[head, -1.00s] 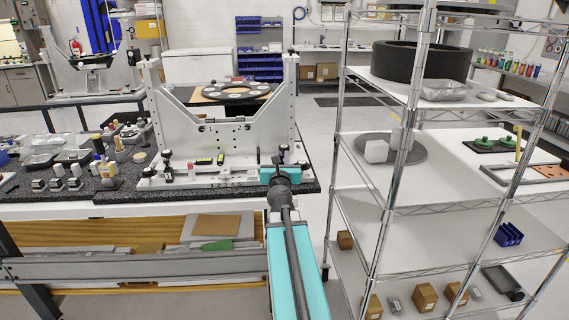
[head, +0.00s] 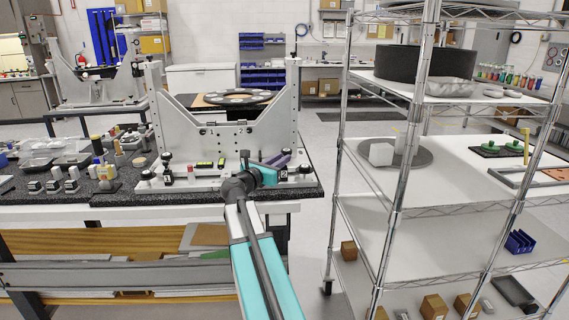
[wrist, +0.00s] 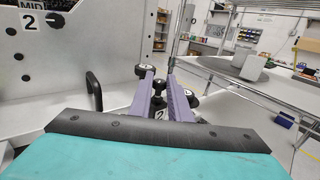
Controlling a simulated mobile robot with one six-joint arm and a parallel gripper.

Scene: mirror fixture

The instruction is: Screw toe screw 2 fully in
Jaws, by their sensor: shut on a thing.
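The mirror fixture (head: 220,130) is a pale grey frame with two uprights on a dark bench top. Toe screw 2 is at the right front of its base; a black knob (wrist: 160,87) shows between my fingers in the wrist view. A black block marked 2 (head: 284,173) sits below my gripper (head: 284,158). In the wrist view my gripper (wrist: 162,97) has its two purple fingers on either side of the knob, closed on it. The screw's thread is hidden, so its depth cannot be seen. Another black-knobbed screw with a marked block (head: 166,172) stands at the left front.
A wire shelf rack (head: 400,190) stands close on the right. A black handle (wrist: 94,90) rises left of my fingers in the wrist view. Several small parts and trays crowd the bench on the left. The floor between bench and rack is open.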

